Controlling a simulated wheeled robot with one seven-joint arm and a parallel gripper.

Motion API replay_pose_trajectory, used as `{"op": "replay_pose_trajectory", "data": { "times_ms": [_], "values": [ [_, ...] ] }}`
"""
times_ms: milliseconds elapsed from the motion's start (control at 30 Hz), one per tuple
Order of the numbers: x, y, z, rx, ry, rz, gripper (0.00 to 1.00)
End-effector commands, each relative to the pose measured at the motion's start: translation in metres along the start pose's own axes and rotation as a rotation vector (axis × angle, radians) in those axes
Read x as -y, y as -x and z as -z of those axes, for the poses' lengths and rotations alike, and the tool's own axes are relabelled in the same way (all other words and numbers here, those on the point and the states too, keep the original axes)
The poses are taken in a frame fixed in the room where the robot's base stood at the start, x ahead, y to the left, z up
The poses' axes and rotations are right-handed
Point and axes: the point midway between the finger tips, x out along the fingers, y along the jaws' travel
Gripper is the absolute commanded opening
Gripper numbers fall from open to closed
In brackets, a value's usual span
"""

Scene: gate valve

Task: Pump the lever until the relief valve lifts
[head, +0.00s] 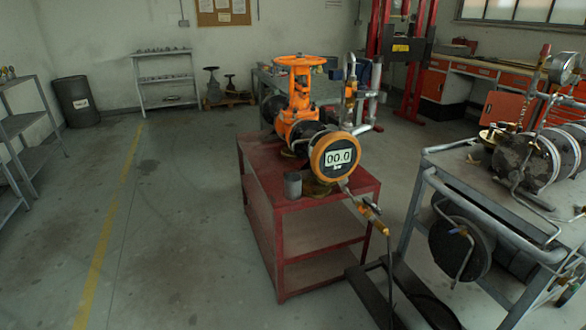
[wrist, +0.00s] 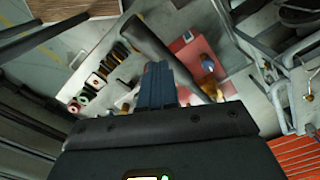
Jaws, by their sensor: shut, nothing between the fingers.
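The orange gate valve (head: 298,95) stands on a red cart with its handwheel on top. A brass cock (head: 370,207) on a thin line slopes down from the cart's right side. A dark bar (wrist: 150,38), seemingly the pump lever, runs diagonally in the wrist view. My gripper (wrist: 158,68) is shut and empty, its blue fingers beside the bar in the picture. Contact cannot be told. My gripper does not show in the head view.
The red cart (head: 262,195) also carries a grey cup (head: 293,185). A grey metal trolley (head: 470,185) with pipework stands close on the right. Dark parts (head: 410,300) lie low between them. The floor left of the cart is clear.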

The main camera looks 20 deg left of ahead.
Motion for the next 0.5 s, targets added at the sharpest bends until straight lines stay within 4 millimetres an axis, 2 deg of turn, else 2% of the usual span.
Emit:
{"op": "replay_pose_trajectory", "data": {
  "times_ms": [367,500],
  "values": [
    [0.0000,-0.0001,0.0000,0.000,0.000,0.000,0.00],
    [0.0000,-0.0085,-0.0002,0.001,0.000,0.000,0.00]
  ]
}}
